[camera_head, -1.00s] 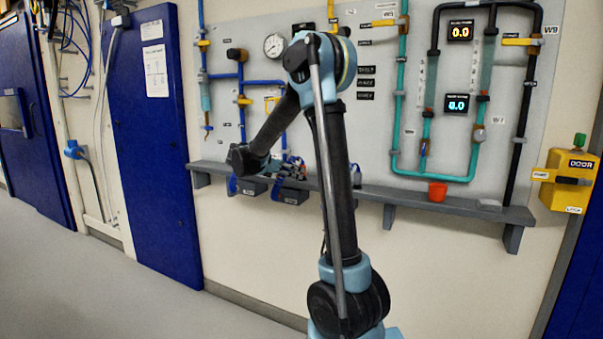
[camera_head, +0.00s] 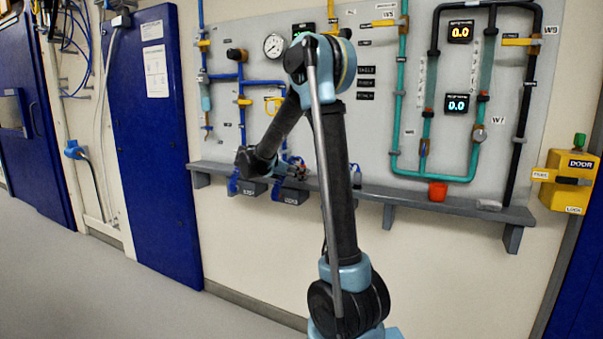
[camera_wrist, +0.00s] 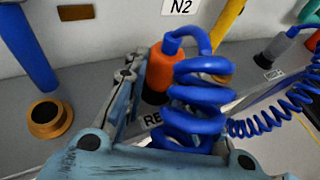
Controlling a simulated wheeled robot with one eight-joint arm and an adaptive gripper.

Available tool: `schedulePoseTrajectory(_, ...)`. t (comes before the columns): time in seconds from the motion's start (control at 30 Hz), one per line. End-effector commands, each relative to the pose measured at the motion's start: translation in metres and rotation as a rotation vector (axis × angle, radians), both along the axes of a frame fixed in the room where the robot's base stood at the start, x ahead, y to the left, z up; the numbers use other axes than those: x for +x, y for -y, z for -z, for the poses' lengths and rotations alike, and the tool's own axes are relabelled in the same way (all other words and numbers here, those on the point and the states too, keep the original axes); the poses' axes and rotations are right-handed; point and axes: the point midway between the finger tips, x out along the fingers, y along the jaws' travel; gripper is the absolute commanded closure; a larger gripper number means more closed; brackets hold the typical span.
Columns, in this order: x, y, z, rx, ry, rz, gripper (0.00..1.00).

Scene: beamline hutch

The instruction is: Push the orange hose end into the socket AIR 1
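The orange hose end (camera_wrist: 163,72) stands upright near the middle of the wrist view, with a dark part below it. Its blue coiled hose (camera_wrist: 195,105) comes off the top and hangs in front of my gripper. My gripper (camera_wrist: 160,85) is close around or beside the hose end. One finger shows left of it; the other is mostly hidden by the coil, so its grip is unclear. A brass ring-shaped socket (camera_wrist: 46,118) is at the left, apart from the hose end. No AIR 1 label is readable. In the head view my gripper (camera_head: 298,172) is small above the shelf.
A grey shelf (camera_head: 380,194) runs along the wall below the pipe panel. An orange cup (camera_head: 437,191) stands on it to the right. A grey hose end (camera_wrist: 274,48) with another blue coil is at the right.

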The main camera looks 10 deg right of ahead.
Motion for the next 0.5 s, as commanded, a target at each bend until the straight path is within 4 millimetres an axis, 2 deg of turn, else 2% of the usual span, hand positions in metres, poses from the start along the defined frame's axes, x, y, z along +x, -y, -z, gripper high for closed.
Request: schedulePoseTrajectory(0.5, 0.0027, -0.0018, -0.0004, 0.001, 0.002, -0.006, 1.00)
